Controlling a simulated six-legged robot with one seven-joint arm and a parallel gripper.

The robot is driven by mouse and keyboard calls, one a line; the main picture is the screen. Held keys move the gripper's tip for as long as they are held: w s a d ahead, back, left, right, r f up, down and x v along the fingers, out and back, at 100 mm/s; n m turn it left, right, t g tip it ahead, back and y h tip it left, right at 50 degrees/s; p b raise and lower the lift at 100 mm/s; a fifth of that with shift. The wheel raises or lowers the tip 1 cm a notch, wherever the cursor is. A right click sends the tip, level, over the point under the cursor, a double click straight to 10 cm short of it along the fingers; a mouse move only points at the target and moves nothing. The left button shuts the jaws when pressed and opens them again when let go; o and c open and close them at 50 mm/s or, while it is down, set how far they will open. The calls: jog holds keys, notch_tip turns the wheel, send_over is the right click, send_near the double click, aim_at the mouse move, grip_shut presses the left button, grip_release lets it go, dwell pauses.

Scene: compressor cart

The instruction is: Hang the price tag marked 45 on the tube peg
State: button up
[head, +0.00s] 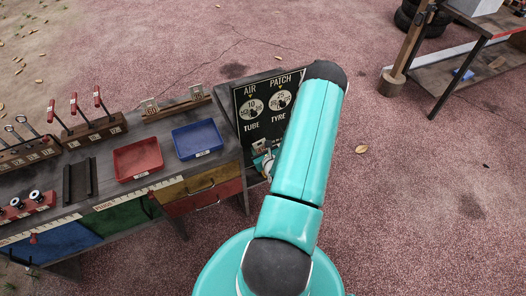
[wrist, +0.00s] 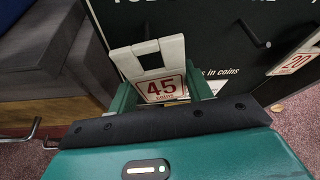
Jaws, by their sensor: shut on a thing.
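The price tag marked 45 (wrist: 166,88) is white with red digits and a white hanger frame on top. My gripper (wrist: 166,92) is shut on it, with a green finger at each side, in the wrist view. The tag is in front of the black price board (wrist: 205,45). A dark peg (wrist: 256,36) sticks out of the board, up and right of the tag and apart from it. I cannot tell for sure if it is the tube peg. In the head view the board (head: 238,110) shows TUBE at left and TYRE at right; my arm hides most of the gripper.
Another tag, marked 20 (wrist: 298,60), is at the wrist view's right edge. In the head view, the cart bench with a red tray (head: 137,160) and a blue tray (head: 198,140) stands left of the board.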

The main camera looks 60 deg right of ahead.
jog(key=shift+w+d, duration=0.3)
jog(key=shift+w, duration=0.25)
jog(key=shift+w+d, duration=0.3)
jog(key=shift+w, duration=0.2)
jog(key=shift+w+d+f, duration=0.35)
jog(key=shift+w+f, duration=0.15)
jog(key=shift+w, duration=0.05)
jog(key=o, duration=1)
jog(key=v, duration=1.3)
jog(key=shift+s+a+r, duration=0.15)
jog(key=shift+s+a, duration=0.05)
jog(key=shift+s, duration=0.15)
